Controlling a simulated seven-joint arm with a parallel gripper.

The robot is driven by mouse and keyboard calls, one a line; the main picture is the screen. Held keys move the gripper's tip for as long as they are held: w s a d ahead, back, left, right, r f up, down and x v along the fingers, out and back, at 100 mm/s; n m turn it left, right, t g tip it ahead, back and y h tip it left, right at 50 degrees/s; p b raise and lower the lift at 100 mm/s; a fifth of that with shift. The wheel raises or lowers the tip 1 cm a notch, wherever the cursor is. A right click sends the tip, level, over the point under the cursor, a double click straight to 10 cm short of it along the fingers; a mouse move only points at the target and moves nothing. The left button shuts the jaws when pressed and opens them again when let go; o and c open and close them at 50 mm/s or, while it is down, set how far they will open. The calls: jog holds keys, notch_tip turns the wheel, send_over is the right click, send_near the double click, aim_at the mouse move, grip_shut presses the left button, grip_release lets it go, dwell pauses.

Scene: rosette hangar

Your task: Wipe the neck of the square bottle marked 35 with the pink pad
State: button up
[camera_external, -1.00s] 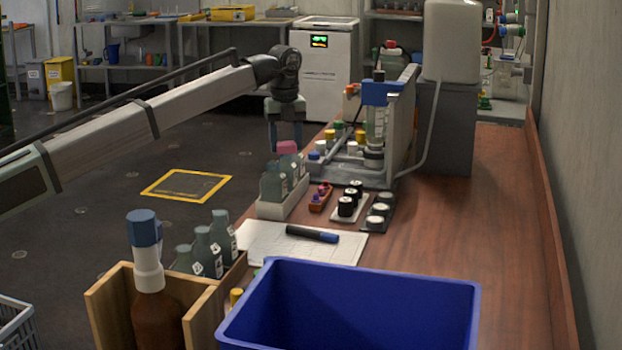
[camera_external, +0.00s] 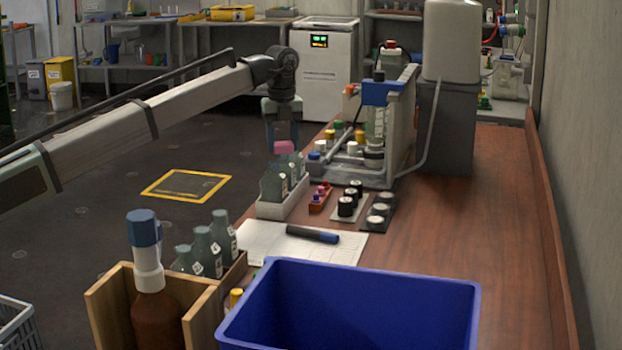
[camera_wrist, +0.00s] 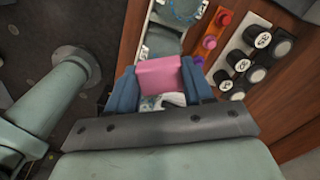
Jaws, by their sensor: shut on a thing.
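My gripper (camera_external: 283,140) points down at the far end of a pale rack (camera_external: 292,204) that holds several grey-green square bottles (camera_external: 273,183). It is shut on the pink pad (camera_external: 284,147), which sits just above or against the tops of the rear bottles; I cannot tell if it touches. In the wrist view the pink pad (camera_wrist: 158,76) is between the two blue fingers. A bottle partly shows beyond it at the top of that view. Labels in the rack are too small to read, so I cannot tell which bottle is marked 35.
Several more bottles (camera_external: 203,248) stand in a wooden crate at the front left. A blue bin (camera_external: 350,310) fills the front. A marker (camera_external: 312,233) lies on paper. The table's right side is clear.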

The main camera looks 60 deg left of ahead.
jog(key=shift+w+a, duration=0.35)
jog(key=shift+s, duration=0.15)
jog(key=shift+s+f, duration=0.15)
jog(key=shift+s, duration=0.4)
jog(key=shift+d, duration=0.1)
jog(key=shift+w+d, duration=0.65)
jog(key=shift+c, duration=0.5)
